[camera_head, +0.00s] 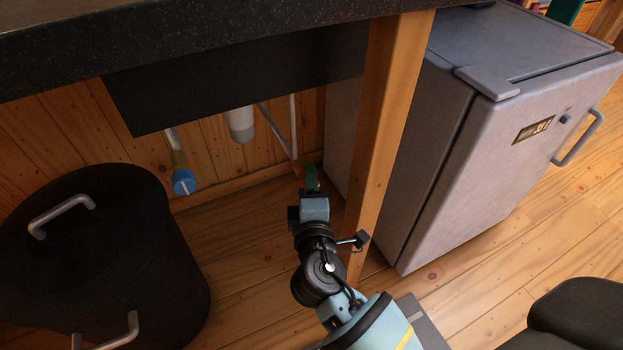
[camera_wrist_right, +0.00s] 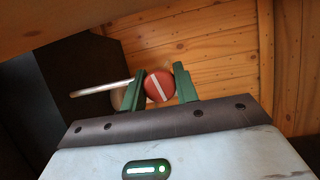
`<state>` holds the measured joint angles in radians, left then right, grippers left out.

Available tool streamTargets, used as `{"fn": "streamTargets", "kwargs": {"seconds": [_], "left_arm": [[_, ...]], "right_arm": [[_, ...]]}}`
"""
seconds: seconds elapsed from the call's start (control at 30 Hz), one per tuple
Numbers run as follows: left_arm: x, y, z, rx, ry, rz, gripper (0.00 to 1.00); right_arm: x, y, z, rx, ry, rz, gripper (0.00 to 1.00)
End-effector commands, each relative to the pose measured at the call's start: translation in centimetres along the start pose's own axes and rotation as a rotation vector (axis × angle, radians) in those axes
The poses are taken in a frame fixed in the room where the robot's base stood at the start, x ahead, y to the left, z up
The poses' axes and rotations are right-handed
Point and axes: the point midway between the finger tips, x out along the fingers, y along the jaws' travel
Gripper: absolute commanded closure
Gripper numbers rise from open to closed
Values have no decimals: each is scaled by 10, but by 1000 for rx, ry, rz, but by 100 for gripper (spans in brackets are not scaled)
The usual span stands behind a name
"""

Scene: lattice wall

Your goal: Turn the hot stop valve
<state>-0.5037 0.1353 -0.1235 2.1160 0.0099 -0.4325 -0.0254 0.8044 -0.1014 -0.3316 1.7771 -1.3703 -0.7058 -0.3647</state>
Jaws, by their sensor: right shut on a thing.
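The hot stop valve shows in the right wrist view as a round red knob (camera_wrist_right: 160,86) with a pale stripe across its face. My right gripper (camera_wrist_right: 158,86) has its green fingers on either side of the knob and is shut on it. In the head view, my right gripper (camera_head: 311,178) reaches under the counter to the foot of a white pipe (camera_head: 293,128), with a bit of red between its fingers. A blue valve knob (camera_head: 183,182) hangs on another pipe to the left. My left gripper is in neither view.
A wooden post (camera_head: 384,120) stands just right of my right arm, with a grey fridge (camera_head: 500,140) beyond it. A large black pot (camera_head: 100,260) stands at left. The dark countertop (camera_head: 200,35) overhangs above, and a white drain pipe (camera_head: 241,124) hangs beneath it.

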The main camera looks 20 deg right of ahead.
Motion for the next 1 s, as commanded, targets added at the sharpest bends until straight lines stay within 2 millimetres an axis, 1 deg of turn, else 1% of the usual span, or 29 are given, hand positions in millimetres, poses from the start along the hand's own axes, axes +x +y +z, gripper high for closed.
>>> {"fn": "streamTargets", "kwargs": {"seconds": [0.03,0.2,0.4,0.6,1.0], "left_arm": [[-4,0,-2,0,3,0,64],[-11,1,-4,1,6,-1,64],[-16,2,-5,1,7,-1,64],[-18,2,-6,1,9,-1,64],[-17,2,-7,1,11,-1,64]], "right_arm": [[-1,2,0,35,-1,-16,93],[0,1,0,132,-1,-56,93],[0,0,0,204,-1,-86,93],[0,-1,0,237,0,-100,93],[0,-1,0,243,0,-103,93]]}}
